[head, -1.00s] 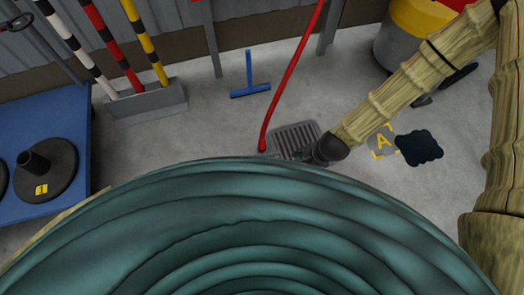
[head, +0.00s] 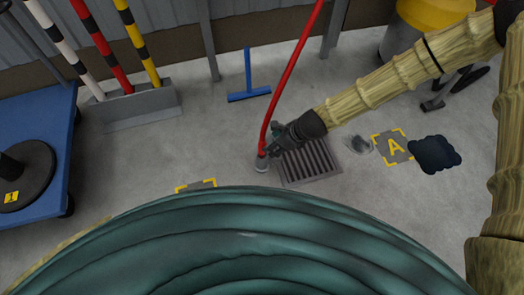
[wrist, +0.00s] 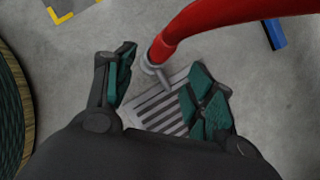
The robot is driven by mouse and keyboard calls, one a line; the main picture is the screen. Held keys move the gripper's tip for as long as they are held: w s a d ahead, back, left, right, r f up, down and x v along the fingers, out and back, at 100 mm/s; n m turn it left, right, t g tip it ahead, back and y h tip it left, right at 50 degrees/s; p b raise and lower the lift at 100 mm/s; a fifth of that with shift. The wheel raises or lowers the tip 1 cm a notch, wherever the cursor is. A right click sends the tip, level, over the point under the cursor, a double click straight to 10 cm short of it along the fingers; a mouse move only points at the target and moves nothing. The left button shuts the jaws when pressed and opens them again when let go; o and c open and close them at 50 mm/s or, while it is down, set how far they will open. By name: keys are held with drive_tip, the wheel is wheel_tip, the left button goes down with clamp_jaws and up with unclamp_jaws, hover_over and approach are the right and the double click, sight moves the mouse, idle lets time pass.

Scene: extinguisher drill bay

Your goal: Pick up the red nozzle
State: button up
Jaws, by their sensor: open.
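The red nozzle (head: 264,140) is the low end of a long red tube that slants down from the top of the head view. It ends in a grey tip close above the floor, beside the floor grate. In the wrist view the red nozzle (wrist: 172,35) comes in from the top right, its grey tip near the middle. My gripper (head: 271,150) is open at the nozzle's right side. In the wrist view my gripper (wrist: 162,72) has its two green-padded fingers spread, with the nozzle end in the gap, apart from both pads. I cannot tell how deep it sits.
The floor grate (head: 309,160) lies under my gripper. A blue squeegee (head: 249,93) lies at the wall. Striped poles stand in a grey holder (head: 140,105). A blue cart (head: 60,155) is at left. A dark puddle-like patch (head: 434,153) lies right, beside the A marking (head: 393,147).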

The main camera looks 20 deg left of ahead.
drive_tip(key=shift+a+b+x, duration=0.2)
drive_tip(key=shift+b+x, duration=2.6)
drive_tip(key=shift+x, duration=2)
drive_tip(key=shift+r, duration=0.15)
clamp_jaws()
